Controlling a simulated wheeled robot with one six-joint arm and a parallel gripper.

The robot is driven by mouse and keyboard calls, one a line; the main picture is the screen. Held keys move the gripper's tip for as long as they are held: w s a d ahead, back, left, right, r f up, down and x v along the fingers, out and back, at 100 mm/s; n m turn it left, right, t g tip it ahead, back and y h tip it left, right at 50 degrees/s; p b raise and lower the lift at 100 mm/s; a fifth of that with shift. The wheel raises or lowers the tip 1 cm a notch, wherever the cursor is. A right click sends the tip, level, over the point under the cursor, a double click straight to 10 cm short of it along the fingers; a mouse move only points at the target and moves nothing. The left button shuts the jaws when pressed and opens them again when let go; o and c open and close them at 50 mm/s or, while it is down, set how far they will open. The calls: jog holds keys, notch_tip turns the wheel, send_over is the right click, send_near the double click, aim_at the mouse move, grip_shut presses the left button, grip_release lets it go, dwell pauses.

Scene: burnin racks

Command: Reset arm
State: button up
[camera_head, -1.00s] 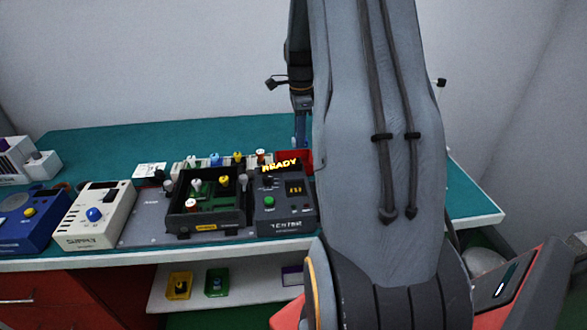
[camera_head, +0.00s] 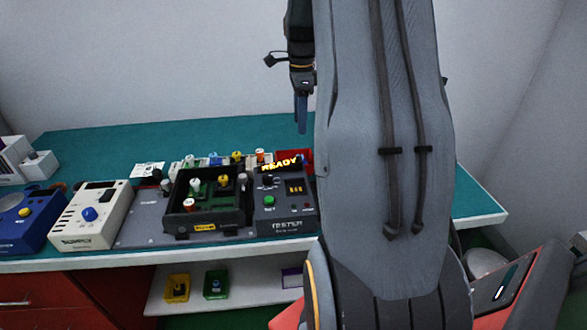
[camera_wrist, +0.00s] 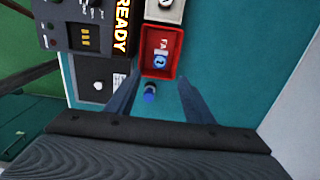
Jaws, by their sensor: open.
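My gripper (camera_head: 302,130) hangs pointing down above the back right of the teal bench, behind the tester. In the wrist view my gripper (camera_wrist: 160,88) has its two fingers spread apart, with nothing held between them. A small blue-topped piece (camera_wrist: 150,95) shows on the bench below, in line with the gap. My large grey upper arm covers the right middle of the head view and hides part of the bench.
A red bin (camera_wrist: 173,38) holding a blue-knobbed piece lies just beyond the fingers. The tester (camera_head: 285,208) with a lit READY sign, the open dark tray (camera_head: 208,228) and the white supply box (camera_head: 92,215) stand along the front. Bare bench (camera_head: 110,145) lies at back left.

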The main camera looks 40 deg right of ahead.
notch_tip(320, 180, up, 2)
jog(key=shift+r, duration=0.2)
dwell(0.3)
jog(key=n+t, duration=0.1)
jog(key=n, duration=1.7)
send_over(230, 213)
jog(key=w+d, duration=0.2)
jog(key=d, duration=0.2)
notch_tip(230, 213, down, 6)
jog(key=shift+d+r, duration=0.15)
jog(key=shift+r, duration=0.1)
jog(key=s+a+f+n, duration=0.2)
jog(key=s+a+n, duration=0.4)
jog(key=s, duration=0.1)
jog(key=shift+a+f, duration=0.15)
jog(key=shift+f, duration=0.05)
jog(key=shift+s, duration=0.1)
